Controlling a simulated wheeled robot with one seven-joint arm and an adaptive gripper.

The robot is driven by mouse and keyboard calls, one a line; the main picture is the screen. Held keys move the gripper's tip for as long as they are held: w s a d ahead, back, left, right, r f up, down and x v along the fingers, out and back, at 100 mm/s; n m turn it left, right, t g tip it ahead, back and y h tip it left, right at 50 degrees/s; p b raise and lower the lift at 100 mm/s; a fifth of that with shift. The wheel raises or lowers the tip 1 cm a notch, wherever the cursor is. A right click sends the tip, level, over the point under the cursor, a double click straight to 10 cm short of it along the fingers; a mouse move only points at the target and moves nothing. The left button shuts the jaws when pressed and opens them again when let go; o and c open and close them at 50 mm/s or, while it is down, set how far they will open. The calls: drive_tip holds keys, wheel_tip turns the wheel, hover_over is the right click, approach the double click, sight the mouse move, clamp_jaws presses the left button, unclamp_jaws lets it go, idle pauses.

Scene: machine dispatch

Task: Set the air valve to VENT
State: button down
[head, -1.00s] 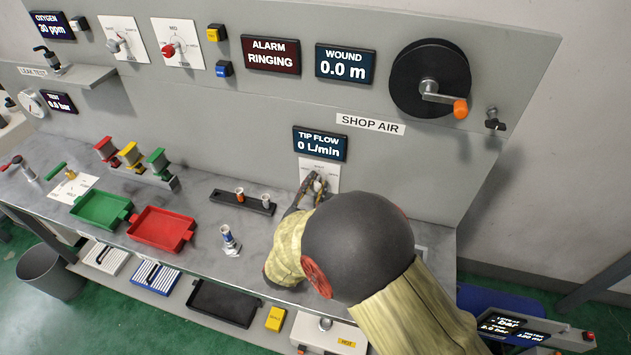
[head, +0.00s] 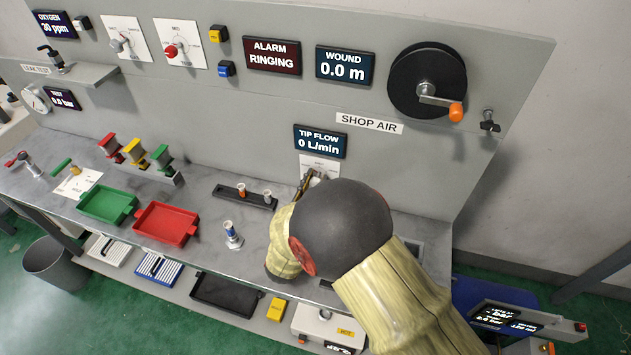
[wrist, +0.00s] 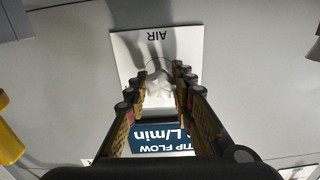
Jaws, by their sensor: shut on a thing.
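The air valve is a white plate (wrist: 120,50) marked AIR on the grey panel, upside down in the wrist view. A pale round knob (wrist: 158,88) sits on it, partly hidden between my fingers. In the head view the valve plate (head: 320,162) shows just below the TIP FLOW display (head: 320,141), which reads 0 L/min. My gripper (wrist: 160,72) is shut on the knob, one finger on each side. In the head view its fingertips (head: 311,181) are at the plate, and my arm hides the rest. The knob's pointer setting cannot be read.
A dark rack (head: 245,197) with small fittings and a blue-and-white bottle (head: 232,235) stand left of my arm on the bench. Red (head: 165,224) and green (head: 107,205) trays lie farther left. A black reel (head: 427,80) with an orange handle is upper right.

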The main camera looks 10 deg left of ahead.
sight(318, 150)
drive_tip(key=shift+f, duration=0.1)
drive_tip(key=c, duration=1.5)
unclamp_jaws()
wheel_tip(318, 150, up, 10)
drive_tip(key=shift+r, duration=0.1)
drive_tip(key=shift+s, duration=0.1)
